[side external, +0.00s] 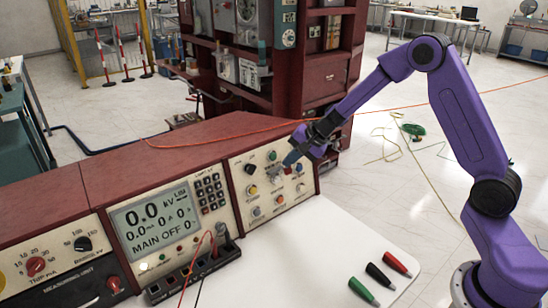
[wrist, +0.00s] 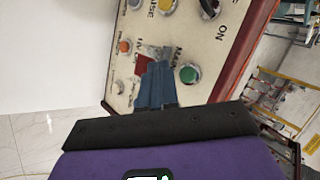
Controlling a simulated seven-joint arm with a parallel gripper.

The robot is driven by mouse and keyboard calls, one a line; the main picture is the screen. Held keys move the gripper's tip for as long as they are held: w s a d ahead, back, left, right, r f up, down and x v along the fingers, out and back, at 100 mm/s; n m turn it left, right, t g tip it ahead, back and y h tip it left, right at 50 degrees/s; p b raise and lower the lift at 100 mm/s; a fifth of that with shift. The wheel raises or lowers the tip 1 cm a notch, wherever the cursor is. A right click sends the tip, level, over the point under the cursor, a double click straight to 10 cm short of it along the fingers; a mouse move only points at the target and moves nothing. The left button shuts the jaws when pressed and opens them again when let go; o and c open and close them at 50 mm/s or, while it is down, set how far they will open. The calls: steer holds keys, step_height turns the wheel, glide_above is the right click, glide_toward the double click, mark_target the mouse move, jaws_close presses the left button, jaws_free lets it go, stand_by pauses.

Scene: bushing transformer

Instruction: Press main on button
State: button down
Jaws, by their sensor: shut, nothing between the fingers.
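The control panel (side external: 261,181) carries several coloured buttons. A green button (side external: 272,155) is in its upper row, to the right of a black knob; it also shows in the wrist view (wrist: 188,74), beside a label partly hidden by my fingers that seems to begin "MA". My gripper (side external: 288,162) is shut and empty, its blue fingers pointing at the panel. In the wrist view the closed fingertips (wrist: 154,66) are just left of the green button, over the label and near a red button (wrist: 143,64). I cannot tell whether they touch the panel. The display (side external: 154,222) reads "MAIN OFF".
The black knob (wrist: 209,7) with an "ON" mark is near the green button. A white table (side external: 310,260) in front holds green, black and red probes (side external: 380,275). Red and black leads (side external: 197,262) run from the console's sockets. A red cabinet stands behind.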

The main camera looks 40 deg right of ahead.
steer(key=shift+w+f, duration=0.2)
steer(key=shift+w, duration=0.65)
steer(key=shift+w+f, duration=0.2)
steer(key=shift+w, duration=0.65)
steer(key=shift+w, duration=0.15)
stand_by(0.7)
steer(key=shift+w+f, duration=0.1)
steer(key=shift+w, duration=0.15)
steer(key=shift+w+f, duration=0.1)
steer(key=shift+w, duration=0.3)
stand_by(0.9)
steer(key=shift+s, duration=0.1)
steer(key=shift+s+r, duration=0.2)
steer(key=shift+s, duration=0.55)
steer(key=shift+s+r, duration=0.2)
steer(key=shift+s, duration=0.6)
steer(key=shift+s+r, duration=0.2)
steer(key=shift+s, duration=0.65)
steer(key=shift+s+r, duration=0.2)
steer(key=shift+s, duration=0.6)
stand_by(0.6)
